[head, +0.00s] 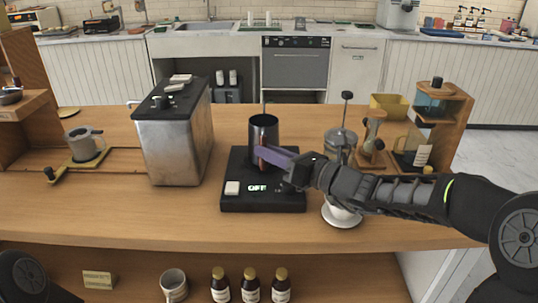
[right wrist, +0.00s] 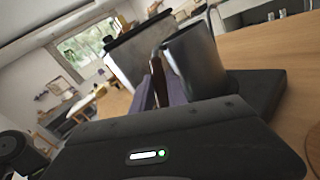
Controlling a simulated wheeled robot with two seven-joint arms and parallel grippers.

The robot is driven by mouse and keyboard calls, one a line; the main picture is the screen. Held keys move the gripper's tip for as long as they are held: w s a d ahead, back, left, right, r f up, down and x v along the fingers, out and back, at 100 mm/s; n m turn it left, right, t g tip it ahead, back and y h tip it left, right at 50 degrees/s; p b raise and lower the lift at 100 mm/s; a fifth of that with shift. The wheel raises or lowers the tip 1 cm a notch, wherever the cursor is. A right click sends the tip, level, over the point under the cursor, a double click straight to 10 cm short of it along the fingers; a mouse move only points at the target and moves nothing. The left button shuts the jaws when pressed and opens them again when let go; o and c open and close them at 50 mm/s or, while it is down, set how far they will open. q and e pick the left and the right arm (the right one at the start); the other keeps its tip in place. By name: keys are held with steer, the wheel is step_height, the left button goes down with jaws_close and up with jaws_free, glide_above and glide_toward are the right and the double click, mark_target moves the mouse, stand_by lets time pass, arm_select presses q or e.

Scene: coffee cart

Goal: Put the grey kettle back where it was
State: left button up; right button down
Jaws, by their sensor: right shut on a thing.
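The grey kettle (head: 264,132), a dark metal cylinder, is upright over the back part of a black base (head: 262,200) whose display reads OFF. I cannot tell whether it touches the base or is slightly above it. My right gripper (head: 272,156) comes in from the right and is shut on the kettle's brown handle. In the right wrist view the kettle (right wrist: 202,58) is just beyond the fingers (right wrist: 160,88), with the handle between them. My left gripper is not in view.
A steel box machine (head: 180,135) stands close left of the base. A press with a plunger (head: 340,140) and a white cup on a saucer (head: 342,218) are at the right, near my arm. The wooden counter (head: 110,210) is clear at the front left.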

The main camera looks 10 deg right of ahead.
stand_by(0.3)
steer(key=shift+f, duration=0.2)
steer(key=c, duration=1.3)
jaws_free()
steer(key=shift+s+r, duration=0.1)
steer(key=shift+r, duration=0.1)
steer(key=shift+s+d+f, duration=0.1)
steer(key=shift+s+d, duration=0.15)
steer(key=shift+d, duration=0.1)
steer(key=v, duration=1.1)
steer(key=shift+s, duration=0.1)
